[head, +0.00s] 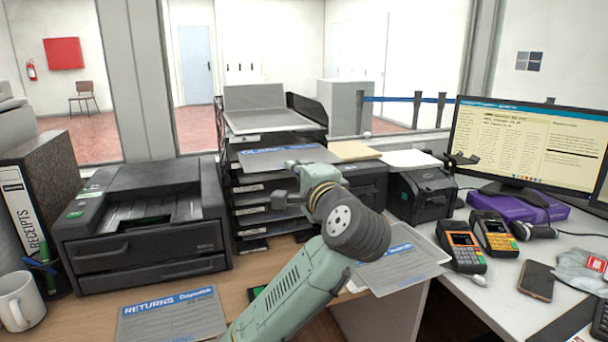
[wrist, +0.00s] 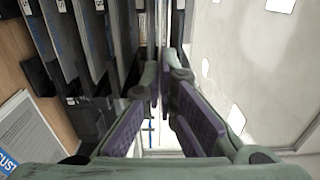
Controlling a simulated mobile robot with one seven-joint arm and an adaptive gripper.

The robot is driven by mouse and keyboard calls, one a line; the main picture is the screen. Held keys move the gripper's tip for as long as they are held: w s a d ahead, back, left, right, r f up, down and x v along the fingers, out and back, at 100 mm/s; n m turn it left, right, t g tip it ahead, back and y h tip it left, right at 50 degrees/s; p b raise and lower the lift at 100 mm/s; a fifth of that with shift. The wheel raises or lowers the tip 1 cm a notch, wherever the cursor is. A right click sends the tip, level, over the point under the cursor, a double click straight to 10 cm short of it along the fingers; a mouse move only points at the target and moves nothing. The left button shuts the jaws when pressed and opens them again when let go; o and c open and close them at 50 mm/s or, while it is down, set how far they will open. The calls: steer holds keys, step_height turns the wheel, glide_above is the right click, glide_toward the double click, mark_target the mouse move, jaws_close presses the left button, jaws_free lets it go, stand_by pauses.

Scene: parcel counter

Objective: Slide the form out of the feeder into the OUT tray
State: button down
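A grey form with a blue header (head: 262,162) lies level at the front of the dark tray stack (head: 246,212) in the head view. My gripper (head: 291,164) is at the form's right part, one finger showing above the sheet. In the wrist view my gripper's fingertips (wrist: 161,83) nearly meet, with a thin edge-on strip between them; I take it as shut on the form. A grey unit with a raised back plate (head: 254,97), perhaps the feeder, stands on the stack. The tray labels are too small to read, so I cannot tell which is OUT.
A black printer (head: 148,250) stands left of the stack, a small black device (head: 421,193) to its right. A RETURNS form (head: 172,317) and another form (head: 402,268) lie in front. Card terminals (head: 461,246) and a monitor (head: 528,140) fill the right.

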mark_target(286, 155)
steer(key=shift+p+x, duration=0.5)
steer(key=shift+x, duration=4.15)
steer(key=shift+f, duration=0.15)
steer(key=c, duration=2.3)
jaws_free()
steer(key=o, duration=0.6)
steer(key=shift+o, duration=0.5)
steer(key=shift+f, duration=0.15)
